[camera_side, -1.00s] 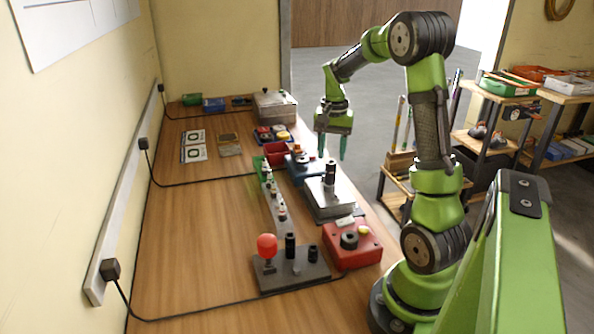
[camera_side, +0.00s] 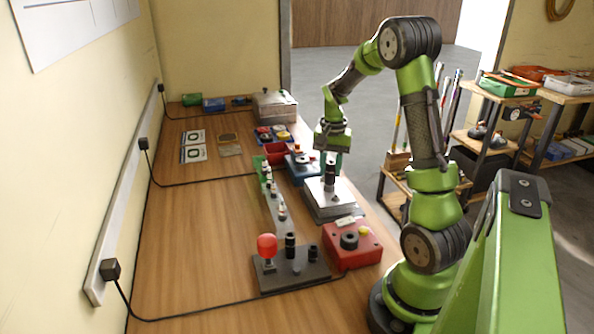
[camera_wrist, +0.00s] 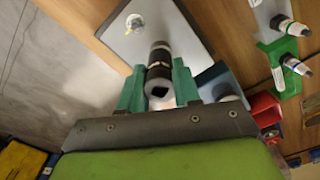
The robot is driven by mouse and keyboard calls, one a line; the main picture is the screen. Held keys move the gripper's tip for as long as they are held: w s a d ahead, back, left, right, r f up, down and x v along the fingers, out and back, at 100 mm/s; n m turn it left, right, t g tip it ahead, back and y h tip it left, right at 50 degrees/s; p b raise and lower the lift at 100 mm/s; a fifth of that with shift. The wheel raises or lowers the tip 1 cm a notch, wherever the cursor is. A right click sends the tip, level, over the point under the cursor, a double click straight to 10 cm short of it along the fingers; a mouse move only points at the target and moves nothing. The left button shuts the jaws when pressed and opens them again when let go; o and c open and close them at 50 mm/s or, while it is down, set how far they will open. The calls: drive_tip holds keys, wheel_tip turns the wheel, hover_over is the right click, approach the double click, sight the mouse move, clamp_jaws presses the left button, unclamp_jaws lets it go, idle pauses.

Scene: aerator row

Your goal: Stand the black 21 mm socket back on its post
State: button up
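A black socket (camera_side: 330,173) stands upright on a silver plate-topped box (camera_side: 331,198). In the wrist view the socket (camera_wrist: 159,72) shows its square-holed end between my two teal fingers. My gripper (camera_wrist: 160,85) is lowered around the upper part of the socket, one finger on each side. Whether the fingers press on it is too close to tell. A dark rack (camera_side: 285,279) at the front of the bench carries a red ball (camera_side: 267,245), a tall black socket (camera_side: 290,245), a shorter black piece (camera_side: 312,253) and a short bare-looking post (camera_side: 297,268).
A row strip with several small fittings (camera_side: 273,195) runs left of the silver box. A blue box (camera_side: 299,172) and red bin (camera_side: 276,153) stand behind. The bench at left is mostly clear.

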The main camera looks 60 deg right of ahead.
sight(329, 166)
drive_tip(key=shift+c, duration=1.2)
drive_tip(key=shift+r, duration=3.15)
drive_tip(key=shift+w+a, duration=0.15)
drive_tip(key=shift+a, duration=0.05)
drive_tip(key=a+f+n, duration=0.1)
drive_tip(key=a+n, duration=0.7)
drive_tip(key=a, duration=1.4)
drive_tip(key=shift+s+a+f+n, duration=0.7)
drive_tip(key=shift+s+a+f, duration=0.2)
drive_tip(key=shift+f, duration=0.6)
drive_tip(key=shift+s+a+f+n, duration=0.75)
drive_tip(key=shift+a+f, duration=0.2)
drive_tip(key=shift+f, duration=0.55)
drive_tip(key=shift+s+a+f+n, duration=0.65)
drive_tip(key=shift+s+a+f, duration=0.25)
drive_tip(key=shift+f, duration=0.6)
